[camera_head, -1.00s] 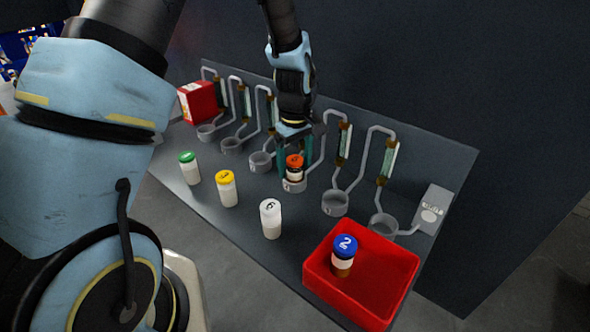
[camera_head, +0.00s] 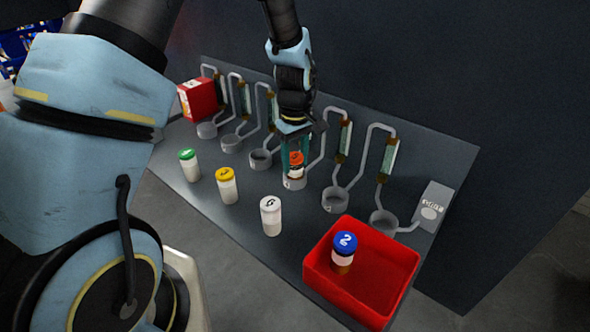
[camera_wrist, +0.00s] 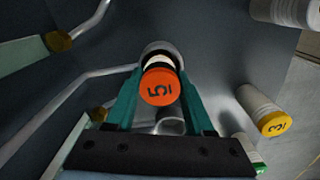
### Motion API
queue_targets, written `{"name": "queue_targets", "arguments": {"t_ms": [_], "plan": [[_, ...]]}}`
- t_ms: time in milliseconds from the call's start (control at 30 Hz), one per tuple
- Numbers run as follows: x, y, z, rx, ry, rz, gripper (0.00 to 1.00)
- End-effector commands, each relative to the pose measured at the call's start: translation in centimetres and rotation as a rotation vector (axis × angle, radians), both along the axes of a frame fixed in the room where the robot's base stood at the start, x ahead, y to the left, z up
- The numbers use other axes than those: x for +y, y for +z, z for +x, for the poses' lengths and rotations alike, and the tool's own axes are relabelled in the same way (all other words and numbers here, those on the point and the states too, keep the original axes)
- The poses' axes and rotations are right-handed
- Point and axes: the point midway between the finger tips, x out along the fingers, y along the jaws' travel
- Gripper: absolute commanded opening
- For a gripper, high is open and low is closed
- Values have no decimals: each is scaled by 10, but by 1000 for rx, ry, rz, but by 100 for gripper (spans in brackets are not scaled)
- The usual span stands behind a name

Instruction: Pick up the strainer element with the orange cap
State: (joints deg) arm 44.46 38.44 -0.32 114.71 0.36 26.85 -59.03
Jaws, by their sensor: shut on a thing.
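The strainer element with the orange cap (camera_head: 296,158) stands in or just above a grey ring holder (camera_head: 295,183) on the panel; I cannot tell if it has left the ring. Its cap bears a "5" in the wrist view (camera_wrist: 160,87), with a white and dark body behind it. My gripper (camera_head: 295,160) comes from above, its teal fingers on both sides of the element. In the wrist view the fingers (camera_wrist: 160,98) are closed on it. The fingers hide part of its body.
Elements with green (camera_head: 187,155), yellow (camera_head: 226,175) and white (camera_head: 270,204) caps stand in front. A red bin (camera_head: 385,282) at the right front holds a blue-capped element (camera_head: 344,245). Other ring holders (camera_head: 335,200) and pipes (camera_head: 377,130) stand close on both sides.

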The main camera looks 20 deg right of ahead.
Motion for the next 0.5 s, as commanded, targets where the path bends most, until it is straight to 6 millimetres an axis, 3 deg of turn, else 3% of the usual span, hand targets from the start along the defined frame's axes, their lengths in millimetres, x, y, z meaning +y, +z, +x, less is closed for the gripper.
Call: {"name": "queue_targets", "arguments": {"t_ms": [333,500], "plan": [[0,4,0,-1,0,-1,0],[-1,28,1,-4,0,-5,0]]}}
